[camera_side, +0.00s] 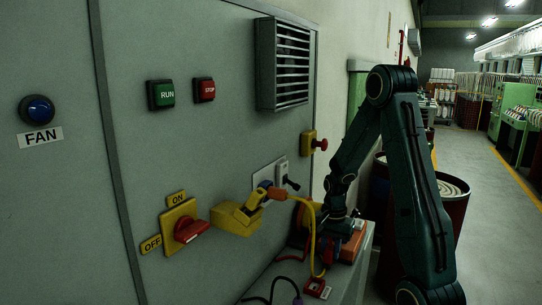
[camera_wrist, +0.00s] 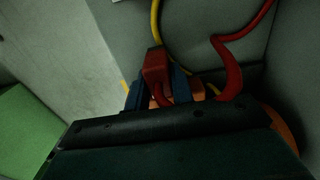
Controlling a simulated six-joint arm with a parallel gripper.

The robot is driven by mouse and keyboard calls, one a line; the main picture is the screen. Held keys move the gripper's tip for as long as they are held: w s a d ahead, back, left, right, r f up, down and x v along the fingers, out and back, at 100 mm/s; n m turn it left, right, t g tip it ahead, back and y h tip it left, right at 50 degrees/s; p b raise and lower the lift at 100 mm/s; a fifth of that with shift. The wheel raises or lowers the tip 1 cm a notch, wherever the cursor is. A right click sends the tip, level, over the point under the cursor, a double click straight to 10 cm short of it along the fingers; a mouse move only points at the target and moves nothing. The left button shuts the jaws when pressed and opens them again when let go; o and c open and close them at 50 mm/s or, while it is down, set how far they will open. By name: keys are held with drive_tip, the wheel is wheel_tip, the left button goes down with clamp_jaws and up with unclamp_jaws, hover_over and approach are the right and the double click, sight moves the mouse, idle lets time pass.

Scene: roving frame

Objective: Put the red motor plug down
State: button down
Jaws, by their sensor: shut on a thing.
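My gripper (camera_side: 328,250) is low over the grey ledge beside the panel, in the side view. In the wrist view, my gripper (camera_wrist: 168,90) has blue fingers shut on the red motor plug (camera_wrist: 157,66). The plug's dark red body shows between and above the fingers; its lower part is hidden by the gripper body. In the side view the plug is small and dark among the fingers, and I cannot tell whether it touches the ledge.
A red cable (camera_wrist: 231,65) loops right of the jaws. A yellow cable (camera_side: 312,225) hangs from an orange plug (camera_side: 276,193) at the panel. A small red block (camera_side: 317,288) lies at the ledge's (camera_side: 345,279) front. An orange block (camera_side: 353,243) is close beside my gripper.

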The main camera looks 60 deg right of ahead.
sight(331, 246)
drive_tip(key=shift+f, duration=0.35)
drive_tip(key=shift+f, duration=0.1)
drive_tip(key=c, duration=1.2)
unclamp_jaws()
wheel_tip(331, 246, up, 12)
drive_tip(key=shift+a, duration=0.1)
